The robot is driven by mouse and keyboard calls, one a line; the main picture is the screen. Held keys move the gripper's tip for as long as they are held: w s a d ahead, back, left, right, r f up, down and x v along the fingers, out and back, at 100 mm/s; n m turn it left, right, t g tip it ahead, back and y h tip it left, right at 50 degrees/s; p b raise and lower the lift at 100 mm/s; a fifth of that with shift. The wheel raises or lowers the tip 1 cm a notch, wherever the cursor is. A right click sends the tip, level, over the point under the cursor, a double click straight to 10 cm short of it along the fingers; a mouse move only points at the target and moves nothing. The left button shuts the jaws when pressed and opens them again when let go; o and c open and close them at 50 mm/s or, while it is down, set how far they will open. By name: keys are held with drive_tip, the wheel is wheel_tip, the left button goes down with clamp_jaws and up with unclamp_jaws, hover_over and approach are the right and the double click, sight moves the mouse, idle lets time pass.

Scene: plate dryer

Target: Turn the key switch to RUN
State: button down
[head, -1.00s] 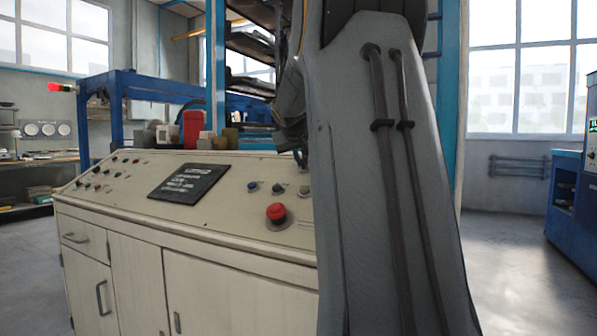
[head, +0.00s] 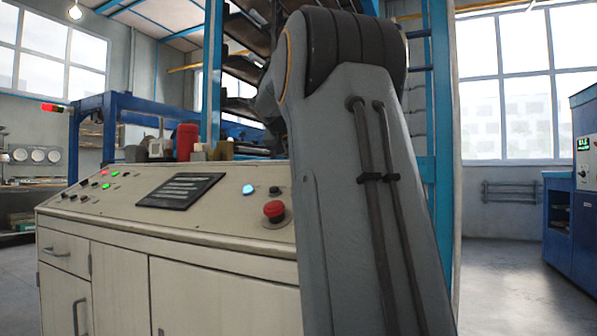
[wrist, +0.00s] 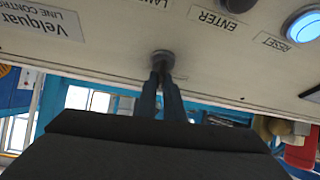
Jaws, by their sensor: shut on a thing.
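The wrist view shows the control panel upside down. In it my gripper (wrist: 164,74) has its two dark fingers close together on a small round grey switch (wrist: 162,57), which I take to be the key switch. The fingertips hide most of the key, so its angle and any RUN mark cannot be read. In the head view my own arm covers the switch and the gripper. The cream control console (head: 225,285) stands left of the arm. A blue button (head: 249,189) on it is lit, and it also shows glowing by the RESET label in the wrist view (wrist: 303,25).
A red mushroom button (head: 273,210) stands up from the panel close to my arm. A black label plate (head: 180,190) and small lit green lamps (head: 104,186) lie further left. A blue rack post (head: 212,75) rises behind. Open floor lies at right.

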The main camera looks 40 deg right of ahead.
drive_tip(key=shift+a+f+m+g+b, duration=0.1)
drive_tip(key=shift+f+m+g+b, duration=0.3)
drive_tip(key=shift+f+m+b, duration=0.25)
drive_tip(key=shift+m, duration=0.25)
drive_tip(key=c, duration=1.9)
unclamp_jaws()
drive_tip(key=shift+a, duration=0.2)
drive_tip(key=shift+o, duration=0.2)
drive_tip(key=shift+s+d+r, duration=0.1)
drive_tip(key=shift+d+r, duration=0.1)
drive_tip(key=shift+r, duration=0.1)
drive_tip(key=p+v, duration=0.1)
drive_tip(key=v, duration=0.6)
drive_tip(key=shift+a, duration=0.45)
drive_tip(key=shift+r, duration=0.1)
